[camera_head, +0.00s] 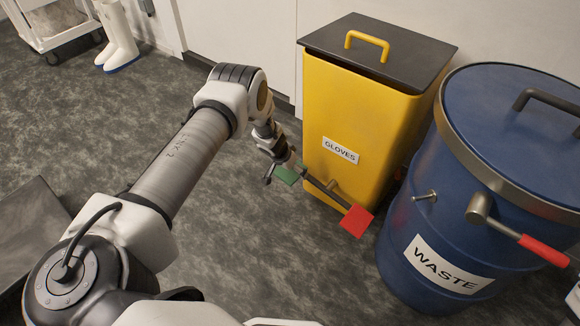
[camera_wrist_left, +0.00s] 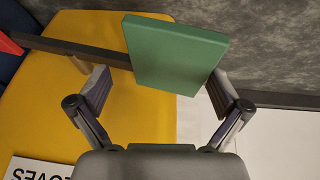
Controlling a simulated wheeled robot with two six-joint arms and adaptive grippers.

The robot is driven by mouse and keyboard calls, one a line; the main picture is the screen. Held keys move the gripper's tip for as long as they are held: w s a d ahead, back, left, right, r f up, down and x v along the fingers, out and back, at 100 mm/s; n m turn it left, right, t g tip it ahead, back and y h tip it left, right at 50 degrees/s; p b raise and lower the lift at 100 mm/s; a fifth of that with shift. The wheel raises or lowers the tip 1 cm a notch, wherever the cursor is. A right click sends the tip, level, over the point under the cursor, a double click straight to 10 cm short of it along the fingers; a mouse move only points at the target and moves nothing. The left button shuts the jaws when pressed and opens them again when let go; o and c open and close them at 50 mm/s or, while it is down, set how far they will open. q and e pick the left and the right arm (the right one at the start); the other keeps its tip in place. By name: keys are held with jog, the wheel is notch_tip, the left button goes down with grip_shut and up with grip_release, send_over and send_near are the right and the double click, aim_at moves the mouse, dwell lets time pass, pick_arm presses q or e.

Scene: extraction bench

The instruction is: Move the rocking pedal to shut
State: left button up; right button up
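The rocking pedal is a dark bar (camera_head: 325,190) low on the front of the yellow GLOVES bin (camera_head: 345,115), with a red plate (camera_head: 356,221) at its right end and a green plate (camera_head: 288,175) at its left end. My left gripper (camera_head: 280,168) is at the green end and partly covers it. In the left wrist view the green plate (camera_wrist_left: 172,55) lies in front of and between the spread fingers of the gripper (camera_wrist_left: 158,92). The fingers are open; I cannot tell whether either touches the plate.
A black lid (camera_head: 400,50) with a yellow handle tops the bin. A blue WASTE drum (camera_head: 410,240) with a red-gripped lever (camera_head: 540,250) stands close on the right. White boots (camera_head: 117,40) and a cart (camera_head: 60,35) are at the back left. The grey floor (camera_head: 260,250) before the bin is clear.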

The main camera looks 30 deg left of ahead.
pick_arm(q)
jog(key=d+v, duration=0.1)
jog(key=v, duration=1)
jog(key=shift+s+a+r, duration=0.2)
jog(key=shift+a+r, duration=0.2)
jog(key=shift+a, duration=0.1)
